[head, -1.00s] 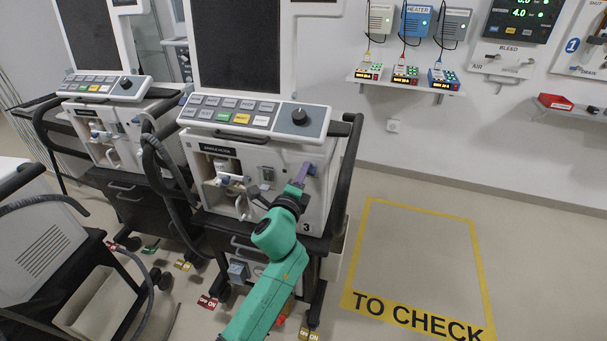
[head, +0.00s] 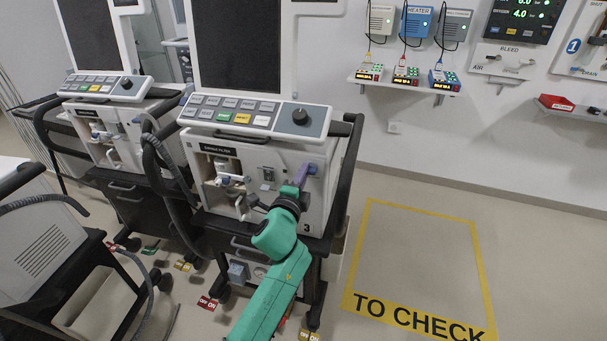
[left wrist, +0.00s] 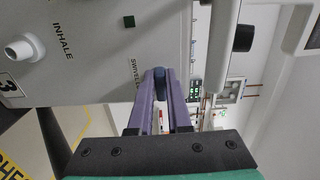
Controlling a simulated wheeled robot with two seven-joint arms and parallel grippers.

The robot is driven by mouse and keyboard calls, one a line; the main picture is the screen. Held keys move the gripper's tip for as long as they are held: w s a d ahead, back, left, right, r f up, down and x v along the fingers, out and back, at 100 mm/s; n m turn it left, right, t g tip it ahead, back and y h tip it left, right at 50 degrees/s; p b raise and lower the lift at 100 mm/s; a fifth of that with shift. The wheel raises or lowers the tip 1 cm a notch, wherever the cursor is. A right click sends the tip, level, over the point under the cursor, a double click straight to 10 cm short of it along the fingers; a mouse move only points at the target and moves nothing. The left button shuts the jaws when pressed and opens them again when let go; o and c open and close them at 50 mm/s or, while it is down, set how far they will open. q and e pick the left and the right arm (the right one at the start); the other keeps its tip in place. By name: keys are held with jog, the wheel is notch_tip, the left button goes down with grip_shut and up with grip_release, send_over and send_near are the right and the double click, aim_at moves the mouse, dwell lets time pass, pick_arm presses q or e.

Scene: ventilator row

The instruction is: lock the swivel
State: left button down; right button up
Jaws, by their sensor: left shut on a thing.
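The swivel (left wrist: 160,84) is a small dark blue lever on the front panel of ventilator 3 (head: 313,206), by a partly hidden "SWIVEL" label (left wrist: 135,72). In the head view it shows as a small blue-purple spot (head: 312,168) below the control panel's right end. My left gripper (left wrist: 159,82) has purple fingers on both sides of the swivel and is shut on it. In the head view the left gripper (head: 302,174) reaches the ventilator's right front. The fingers hide part of the swivel. My right gripper is not in view.
A second ventilator (head: 105,135) stands to the left. ON/OFF tags (head: 207,303) lie near the casters. The yellow-framed TO CHECK floor area (head: 415,260) is empty.

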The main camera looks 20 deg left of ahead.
pick_arm(q)
jog(key=c, duration=0.9)
grip_release()
jog(key=shift+o, duration=0.2)
jog(key=s+b, duration=0.1)
jog(key=s, duration=1.3)
jog(key=shift+s, duration=0.3)
